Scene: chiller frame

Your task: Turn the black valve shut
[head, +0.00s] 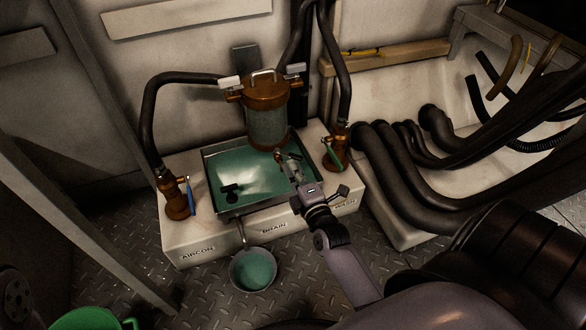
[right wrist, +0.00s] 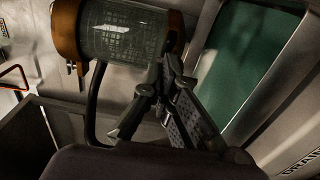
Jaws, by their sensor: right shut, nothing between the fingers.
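A small black T-shaped piece (head: 230,190), which looks like the black valve's handle, shows at the left in the shallow metal tray (head: 214,176) of green liquid. I cannot make out its valve body. My right gripper (head: 284,160) is over the tray's right part, in front of the brown-capped glass strainer (head: 268,118) and to the right of the black piece, apart from it. In the right wrist view the gripper (right wrist: 168,68) is shut and empty, its fingertips close by the strainer's glass (right wrist: 125,32) in the picture. My left gripper is not in view.
A blue-handled valve (head: 190,196) stands left of the tray and a green-handled valve (head: 333,157) right, both with black hoses. A round pan (head: 253,270) of green liquid is below the plinth front marked AIRCON and DRAIN. Thick black pipes (head: 400,180) crowd the right side.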

